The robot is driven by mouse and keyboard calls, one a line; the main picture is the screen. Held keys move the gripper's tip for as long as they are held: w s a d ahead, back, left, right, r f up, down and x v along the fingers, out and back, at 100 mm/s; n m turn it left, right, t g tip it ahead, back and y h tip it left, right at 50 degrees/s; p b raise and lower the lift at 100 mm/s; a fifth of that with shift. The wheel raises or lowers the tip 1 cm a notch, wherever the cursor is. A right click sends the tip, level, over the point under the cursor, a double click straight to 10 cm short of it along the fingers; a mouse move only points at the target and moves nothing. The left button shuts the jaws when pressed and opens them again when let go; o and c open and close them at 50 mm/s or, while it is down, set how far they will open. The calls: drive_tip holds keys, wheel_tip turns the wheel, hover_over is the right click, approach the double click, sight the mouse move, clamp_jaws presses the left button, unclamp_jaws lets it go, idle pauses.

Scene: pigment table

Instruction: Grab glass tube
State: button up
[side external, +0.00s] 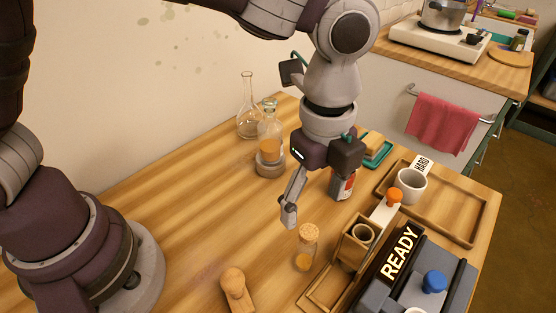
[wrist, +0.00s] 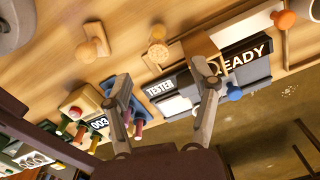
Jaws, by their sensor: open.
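A small glass tube with a cork stopper and yellow contents (side external: 307,250) stands upright on the wooden table, left of a small wooden holder. In the wrist view the corked tube (wrist: 158,51) shows beyond my fingertips, between them from side to side. My gripper (side external: 289,212) points down and hangs above the table, a little behind and left of the tube, apart from it. In the wrist view my gripper (wrist: 160,82) has its two fingers spread wide with nothing between them.
The wooden holder with a round cup (side external: 364,234) and the READY device (side external: 400,258) stand close right of the tube. A wooden stamp-like knob (side external: 234,284) lies front left. A glass flask (side external: 247,110), bottle and corked jar (side external: 269,160) stand behind. The table's left middle is clear.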

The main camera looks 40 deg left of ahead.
sight(310, 238)
drive_tip(key=f, duration=1)
drive_tip(key=shift+s+d, duration=0.2)
drive_tip(key=shift+c, duration=0.4)
clamp_jaws()
drive_tip(key=shift+r, duration=0.15)
